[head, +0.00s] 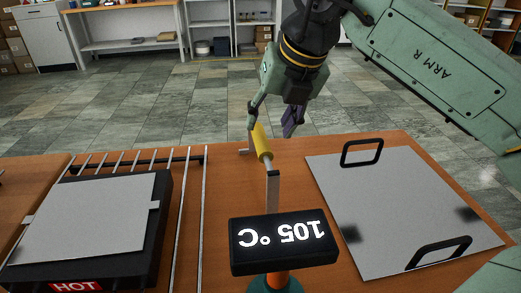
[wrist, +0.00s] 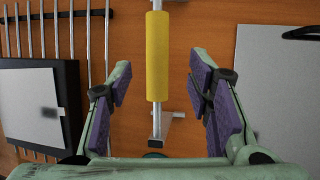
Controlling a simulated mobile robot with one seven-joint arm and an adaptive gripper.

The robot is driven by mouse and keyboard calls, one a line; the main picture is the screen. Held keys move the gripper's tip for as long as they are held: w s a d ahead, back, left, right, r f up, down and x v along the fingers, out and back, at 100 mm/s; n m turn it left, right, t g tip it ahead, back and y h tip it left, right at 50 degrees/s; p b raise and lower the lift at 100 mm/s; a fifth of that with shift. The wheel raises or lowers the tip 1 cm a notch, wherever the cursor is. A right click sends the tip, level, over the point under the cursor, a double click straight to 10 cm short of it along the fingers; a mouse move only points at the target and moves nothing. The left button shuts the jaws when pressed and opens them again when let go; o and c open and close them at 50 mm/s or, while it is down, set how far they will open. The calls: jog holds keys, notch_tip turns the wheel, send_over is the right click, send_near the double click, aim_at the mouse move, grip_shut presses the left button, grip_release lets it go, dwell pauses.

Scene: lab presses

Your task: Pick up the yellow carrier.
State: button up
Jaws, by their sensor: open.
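The yellow carrier (head: 262,142) is a yellow sleeve on a metal bar, held above the wooden table on small stands. In the wrist view the yellow sleeve (wrist: 157,56) runs up the middle of the picture, with the bare bar end below it. My gripper (head: 272,120) is above and around the far part of the carrier in the head view. In the wrist view my gripper (wrist: 160,78) is open, with a purple-padded finger on each side of the sleeve and a gap on both sides. Nothing is held.
A black hot plate (head: 165,215) marked HOT, bearing a grey plate (head: 90,215), is at the left beside metal rails (head: 203,190). A display (head: 284,241) reading 105 °C stands in front. A grey tray (head: 395,210) with black handles lies at the right.

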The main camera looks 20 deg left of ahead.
aim_at(262, 136)
jog(key=x, duration=0.3)
jog(key=p+x, duration=0.1)
jog(key=x, duration=0.3)
jog(key=shift+s+a, duration=0.15)
jog(key=shift+s, duration=0.1)
jog(key=shift+c, duration=0.2)
grip_shut()
dwell(0.4)
